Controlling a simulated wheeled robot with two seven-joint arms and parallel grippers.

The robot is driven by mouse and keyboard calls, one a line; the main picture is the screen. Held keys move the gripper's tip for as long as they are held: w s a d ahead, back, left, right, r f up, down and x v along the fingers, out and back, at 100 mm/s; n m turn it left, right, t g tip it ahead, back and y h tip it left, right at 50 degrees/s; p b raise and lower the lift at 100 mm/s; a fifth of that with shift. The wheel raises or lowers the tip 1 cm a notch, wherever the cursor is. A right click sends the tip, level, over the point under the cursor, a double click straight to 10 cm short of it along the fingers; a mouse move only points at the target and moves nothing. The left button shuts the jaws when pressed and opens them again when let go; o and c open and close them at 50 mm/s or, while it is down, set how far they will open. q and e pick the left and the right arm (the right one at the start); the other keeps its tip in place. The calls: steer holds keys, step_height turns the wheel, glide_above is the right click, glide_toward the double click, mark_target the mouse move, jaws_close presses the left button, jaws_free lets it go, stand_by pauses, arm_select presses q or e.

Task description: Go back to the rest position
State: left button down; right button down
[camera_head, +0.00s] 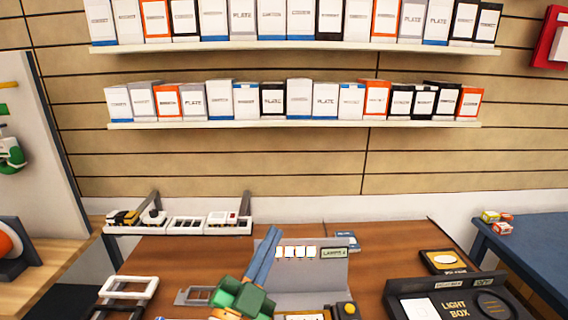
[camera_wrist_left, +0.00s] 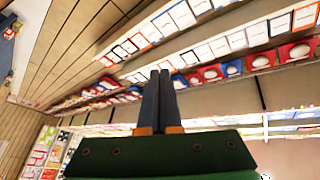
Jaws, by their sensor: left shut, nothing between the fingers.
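My left gripper (camera_head: 266,253) is over the brown workbench (camera_head: 200,256), in front of the grey lamp stand (camera_head: 333,268). Its two blue-grey fingers are together with nothing between them. In the left wrist view the closed fingers (camera_wrist_left: 155,88) point up toward shelves of boxes, clear of any object. My right gripper does not show in either view.
White trays (camera_head: 187,225) stand at the back left. Wall shelves (camera_head: 295,122) hold boxes. A blue table (camera_head: 528,250) is at the right.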

arm_select(q)
steer(key=s+a+f+n+g+y, duration=0.2)
steer(key=a+f+g, duration=0.1)
steer(key=f, duration=0.4)
steer(key=s+a+f+n+g+y, duration=0.2)
steer(key=a+f+n+y, duration=0.15)
steer(key=f, duration=0.35)
steer(key=s+a+f+n+g+y, duration=0.2)
steer(key=a+f+g, duration=0.15)
steer(key=f, duration=0.35)
steer(key=s+a+f+n+g+y, duration=0.1)
steer(key=s+a+f+g, duration=0.25)
steer(key=s+f, duration=0.4)
steer(key=s+a+f+n+g, duration=0.15)
steer(key=s+f+g, duration=0.3)
steer(key=s, duration=0.55)
step_height(320, 180, down, 22)
steer(key=s+g+b, duration=0.1)
steer(key=b, duration=0.4)
steer(key=s+a+f+g+b, duration=0.1)
steer(key=s+a+f+b, duration=0.1)
steer(key=s+f, duration=1)
steer(key=shift+a+f+m+b, duration=0.3)
steer(key=shift+f+m+b, duration=0.15)
steer(key=shift+b, duration=0.2)
steer(key=shift+s, duration=0.1)
